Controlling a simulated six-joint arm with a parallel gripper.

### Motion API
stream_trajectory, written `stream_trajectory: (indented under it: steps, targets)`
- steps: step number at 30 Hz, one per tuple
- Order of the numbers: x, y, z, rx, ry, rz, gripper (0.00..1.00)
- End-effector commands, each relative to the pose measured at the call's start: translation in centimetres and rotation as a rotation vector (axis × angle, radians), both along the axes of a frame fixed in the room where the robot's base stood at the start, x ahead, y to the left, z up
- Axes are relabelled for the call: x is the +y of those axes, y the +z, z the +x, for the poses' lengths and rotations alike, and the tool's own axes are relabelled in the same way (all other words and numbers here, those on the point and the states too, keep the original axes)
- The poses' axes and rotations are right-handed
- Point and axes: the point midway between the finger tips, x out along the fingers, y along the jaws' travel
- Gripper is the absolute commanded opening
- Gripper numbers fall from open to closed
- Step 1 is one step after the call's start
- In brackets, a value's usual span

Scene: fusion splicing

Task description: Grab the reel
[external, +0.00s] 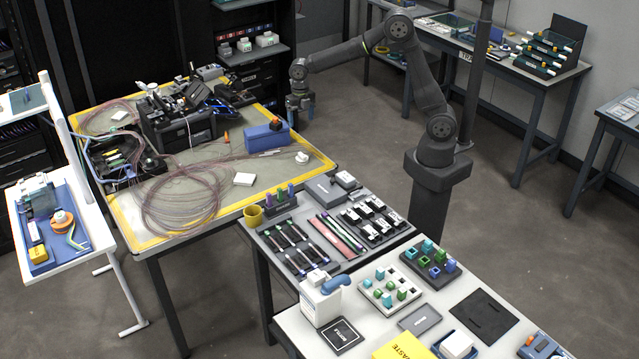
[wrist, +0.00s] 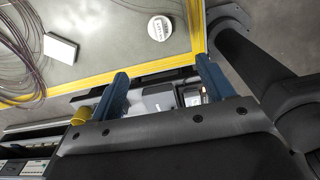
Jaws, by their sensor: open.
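A small white round piece (external: 302,157), which may be the reel, lies near the right edge of the yellow-bordered table. It also shows in the wrist view (wrist: 159,28), beyond my fingertips and apart from them. An orange and white round roll (external: 62,218) lies on the blue mat of the white side table at far left; I cannot tell which is the reel. My gripper (external: 300,108) hangs near the table's right edge, behind the white piece in the external view. In the wrist view my gripper's (wrist: 162,67) two blue fingers are apart with nothing held.
A blue box (external: 266,138) stands close to my gripper. Looped fibre (external: 180,205) and a white square (external: 244,179) lie on the yellow-bordered table (external: 305,188). A yellow cup (external: 253,215) and tool trays stand on the nearer bench. The table around the white piece is mostly clear.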

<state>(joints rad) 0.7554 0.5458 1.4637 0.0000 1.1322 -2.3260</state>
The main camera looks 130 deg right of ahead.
Motion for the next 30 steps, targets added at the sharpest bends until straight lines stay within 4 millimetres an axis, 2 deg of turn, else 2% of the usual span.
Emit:
stream_trajectory:
  steps: [8, 11, 22, 26, 30]
  targets:
    - [-0.4, -1.2, 0.0, 0.002, -0.056, 0.002, 0.74]
    - [-0.3, -2.7, 0.0, 0.003, -0.056, 0.003, 0.74]
    - [-0.3, -10.6, -0.1, 0.004, -0.056, 0.003, 0.74]
    - [-0.4, -12.2, 0.0, 0.002, -0.056, 0.002, 0.74]
    - [-0.4, -12.8, 0.0, 0.000, -0.056, 0.000, 0.74]
